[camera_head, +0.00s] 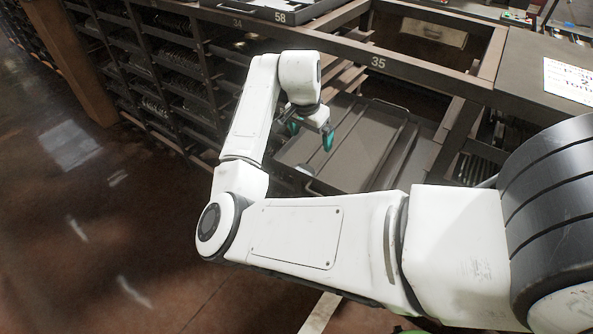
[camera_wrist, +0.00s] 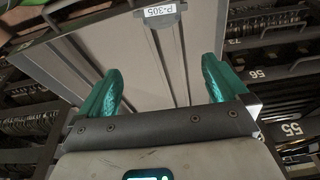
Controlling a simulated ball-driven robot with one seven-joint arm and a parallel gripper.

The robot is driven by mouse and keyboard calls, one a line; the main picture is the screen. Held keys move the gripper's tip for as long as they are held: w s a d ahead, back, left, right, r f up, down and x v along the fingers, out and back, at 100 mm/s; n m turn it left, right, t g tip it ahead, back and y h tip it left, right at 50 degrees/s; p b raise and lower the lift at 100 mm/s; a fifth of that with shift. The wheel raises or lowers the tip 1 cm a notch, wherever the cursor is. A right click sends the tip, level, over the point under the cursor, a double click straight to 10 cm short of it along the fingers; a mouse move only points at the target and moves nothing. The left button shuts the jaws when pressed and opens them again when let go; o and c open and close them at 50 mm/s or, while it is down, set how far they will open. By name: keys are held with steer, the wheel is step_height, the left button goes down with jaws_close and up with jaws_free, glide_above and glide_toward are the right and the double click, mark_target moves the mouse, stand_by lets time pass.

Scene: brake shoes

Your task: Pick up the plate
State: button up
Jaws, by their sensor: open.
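My gripper (camera_head: 310,134) has two teal fingers and points down above a flat grey tray-like surface (camera_head: 350,165) in the head view. In the wrist view my gripper (camera_wrist: 160,68) is open, with its fingers wide apart and nothing clearly held between them. A grey ribbed panel (camera_wrist: 80,60), which looks like the plate, lies beyond and between the fingers.
Dark shelves with stacked metal parts (camera_head: 165,90) stand at the left of the head view. A bench frame marked 35 (camera_head: 405,73) runs behind the gripper. In the wrist view, numbered racks (camera_wrist: 275,75) flank the right side. The floor at left (camera_head: 80,220) is clear.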

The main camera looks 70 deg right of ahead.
steer(key=w+a+y, duration=0.1)
steer(key=a, duration=0.1)
glide_above(305, 169)
steer(key=f, duration=0.3)
steer(key=a+f, duration=0.1)
steer(key=f, duration=0.1)
steer(key=shift+w+f+p, duration=0.15)
steer(key=shift+f+p, duration=0.2)
steer(key=shift+d+f+p, duration=0.15)
steer(key=shift+f+p, duration=0.15)
steer(key=shift+f, duration=1)
steer(key=shift+d+f+p, duration=0.1)
steer(key=shift+f+p, duration=0.2)
steer(key=shift+f, duration=1)
steer(key=shift+f, duration=0.25)
steer(key=c, duration=0.9)
steer(key=shift+o, duration=0.2)
steer(key=shift+r, duration=0.1)
